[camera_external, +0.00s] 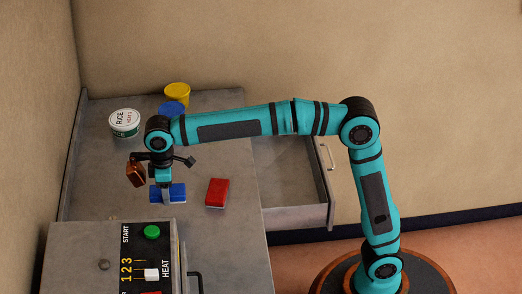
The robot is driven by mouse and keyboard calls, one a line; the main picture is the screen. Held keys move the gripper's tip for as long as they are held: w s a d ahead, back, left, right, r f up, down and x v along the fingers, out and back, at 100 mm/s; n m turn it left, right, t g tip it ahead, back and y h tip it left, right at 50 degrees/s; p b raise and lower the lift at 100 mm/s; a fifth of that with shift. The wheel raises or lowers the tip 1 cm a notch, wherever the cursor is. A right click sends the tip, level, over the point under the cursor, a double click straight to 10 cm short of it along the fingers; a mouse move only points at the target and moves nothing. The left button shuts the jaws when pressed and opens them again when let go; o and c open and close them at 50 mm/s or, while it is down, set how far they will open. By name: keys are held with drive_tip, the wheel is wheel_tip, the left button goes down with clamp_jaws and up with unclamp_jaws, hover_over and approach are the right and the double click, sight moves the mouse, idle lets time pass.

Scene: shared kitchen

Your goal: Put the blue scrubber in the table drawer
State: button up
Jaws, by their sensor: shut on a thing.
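The blue scrubber (178,192) is a small blue block low over or on the grey table (90,208), behind the heater box. My gripper (166,197) points down and is shut on the scrubber, with the fingers across its middle. I cannot tell whether the scrubber still touches the table.
A red block (217,192) lies just right of the scrubber. A brown object (136,172) stands close left of my gripper. A rice tin (125,122), a blue item (172,108) and a yellow cup (177,93) are at the back. The heater box (75,262) stands in front.

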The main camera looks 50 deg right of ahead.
sight(169, 213)
drive_tip(key=shift+f, duration=3.05)
drive_tip(key=o, duration=1)
drive_tip(key=shift+f, duration=0.1)
drive_tip(key=shift+o, duration=0.2)
wheel_tip(169, 213, up, 12)
drive_tip(key=shift+r, duration=0.1)
drive_tip(key=shift+d, duration=0.1)
